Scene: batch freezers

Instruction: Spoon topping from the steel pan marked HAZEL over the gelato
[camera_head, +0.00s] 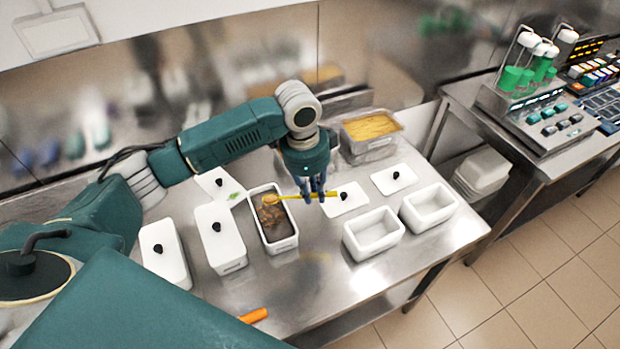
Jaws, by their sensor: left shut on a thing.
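My left gripper (311,194) is shut on the handle of a yellow spoon (289,197). The spoon's bowl end is over the far part of a white rectangular tub (293,240) holding brown gelato (274,222). Lighter brown matter shows around the spoon bowl; I cannot tell whether it lies in the spoon or on the gelato. A steel pan (372,152) with yellow-orange contents stands at the back of the table, behind and right of the gripper. No HAZEL marking is legible. My right gripper is not in view.
Lidded white tubs (220,240) stand left of the gelato tub, and two open empty tubs (373,233) to its right. Loose white lids (394,179) lie behind these. An orange item (254,315) lies near the table's front. A control console (545,115) is at right.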

